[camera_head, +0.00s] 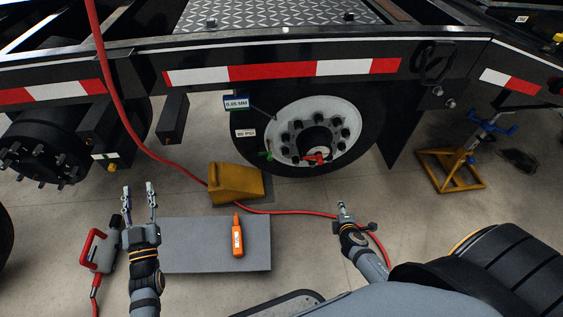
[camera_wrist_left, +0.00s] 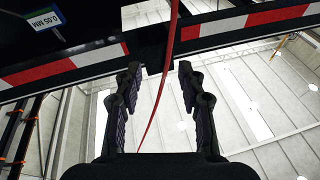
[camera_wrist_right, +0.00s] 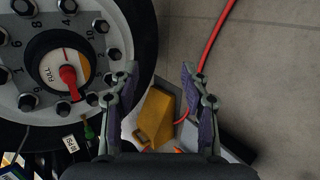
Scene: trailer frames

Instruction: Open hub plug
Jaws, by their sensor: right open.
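In the right wrist view the red plug (camera_wrist_right: 70,82) shows at upper left, below a "FULL" mark. My right gripper (camera_head: 342,206) is open and empty, in front of the wheel, below and right of the plug. In the right wrist view its fingers (camera_wrist_right: 159,75) stand apart, right of the hub. My left gripper (camera_head: 139,190) is open and empty, well left of the wheel. Its fingers (camera_wrist_left: 160,75) are wide apart in the left wrist view.
A yellow wheel chock (camera_head: 236,183) stands before the tyre. A grey mat (camera_head: 190,250) bears an orange device (camera_head: 237,238). A red hose (camera_head: 290,212) crosses the floor. A red-handled tool (camera_head: 97,250) lies left. A yellow stand (camera_head: 452,170) is right of the wheel.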

